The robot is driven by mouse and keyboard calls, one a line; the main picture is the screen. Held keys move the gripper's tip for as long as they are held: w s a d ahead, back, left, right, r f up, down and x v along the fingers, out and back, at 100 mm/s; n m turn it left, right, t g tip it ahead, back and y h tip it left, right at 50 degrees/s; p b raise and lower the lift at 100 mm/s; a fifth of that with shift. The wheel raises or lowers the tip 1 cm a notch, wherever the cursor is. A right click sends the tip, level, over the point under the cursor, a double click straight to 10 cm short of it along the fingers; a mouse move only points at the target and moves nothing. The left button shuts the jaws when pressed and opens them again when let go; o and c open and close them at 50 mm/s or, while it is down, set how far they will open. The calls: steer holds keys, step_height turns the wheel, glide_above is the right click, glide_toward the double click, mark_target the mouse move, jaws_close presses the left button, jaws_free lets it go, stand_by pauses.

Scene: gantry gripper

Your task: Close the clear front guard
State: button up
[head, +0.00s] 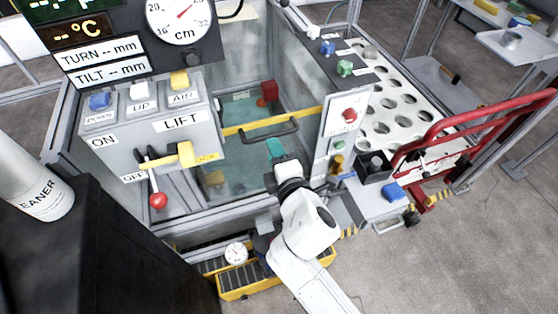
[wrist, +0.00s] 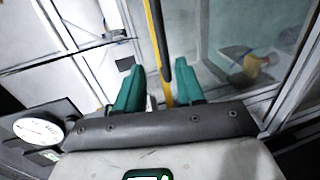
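The clear front guard (head: 240,160) is a see-through panel at the front of the machine enclosure, with a yellow bar (head: 235,129) along its top edge and a dark handle (head: 272,137). Above the bar the front is open to the inside. My gripper (head: 275,148) is just in front of the guard, below the handle. In the wrist view my gripper (wrist: 159,80) has its two teal fingers apart. The yellow bar (wrist: 156,35) runs up between them in the picture. I cannot tell whether a finger touches the bar or handle.
A red block (head: 270,90) is inside the enclosure. The lift panel (head: 150,125) with a red-knobbed lever (head: 157,199) stands left. A button panel (head: 345,125) stands right, beside a white perforated rack (head: 395,105) and a red rail (head: 470,125). A yellow-edged roller tray (head: 240,283) lies low in front.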

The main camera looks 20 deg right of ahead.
steer(key=shift+v, duration=1.6)
